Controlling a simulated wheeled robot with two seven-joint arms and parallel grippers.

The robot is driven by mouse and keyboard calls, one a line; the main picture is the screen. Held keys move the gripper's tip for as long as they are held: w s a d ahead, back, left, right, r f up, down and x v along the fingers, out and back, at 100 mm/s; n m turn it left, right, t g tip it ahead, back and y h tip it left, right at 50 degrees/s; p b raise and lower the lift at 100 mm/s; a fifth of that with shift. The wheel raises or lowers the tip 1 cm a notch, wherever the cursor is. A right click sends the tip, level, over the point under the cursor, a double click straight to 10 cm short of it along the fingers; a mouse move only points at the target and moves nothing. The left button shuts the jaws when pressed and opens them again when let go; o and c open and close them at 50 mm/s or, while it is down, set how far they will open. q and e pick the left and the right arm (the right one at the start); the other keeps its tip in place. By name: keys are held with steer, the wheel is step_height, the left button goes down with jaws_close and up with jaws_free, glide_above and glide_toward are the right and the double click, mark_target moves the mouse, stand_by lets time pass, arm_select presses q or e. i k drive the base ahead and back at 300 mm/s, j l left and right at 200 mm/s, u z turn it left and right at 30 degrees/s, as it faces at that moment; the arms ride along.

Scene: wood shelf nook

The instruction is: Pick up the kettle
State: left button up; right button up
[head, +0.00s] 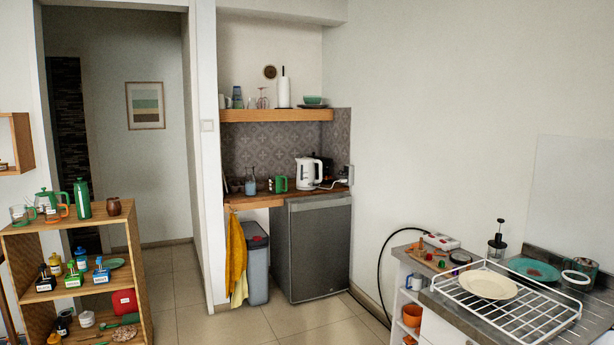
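A white electric kettle (309,173) stands upright on the wooden counter (262,200) in the nook at the back, above a dark grey fridge. A black item (327,167), partly hidden, stands behind it to the right. A green mug (281,184) stands to its left. A green pot-like vessel (46,199) stands on top of the wooden shelf at the left; I cannot tell whether it is a kettle. Neither of my grippers is in view.
A wooden shelf unit (97,225) with bottles and jars stands at the front left. A white wire rack (520,312) with a plate stands at the front right. A grey bin (256,265) stands beside the fridge (318,248). The tiled floor (250,328) between is clear.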

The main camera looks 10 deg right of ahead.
mark_target(306, 174)
steer(key=i+u, duration=0.15)
steer(key=i, duration=3.4)
steer(key=i+z, duration=0.2)
steer(key=i, duration=0.3)
steer(key=i+j+z, duration=0.2)
steer(key=i, duration=0.25)
steer(key=i+j+z, duration=0.2)
steer(key=i, duration=0.25)
steer(key=i+j+z, duration=0.2)
steer(key=i+j, duration=0.15)
steer(key=i, duration=0.1)
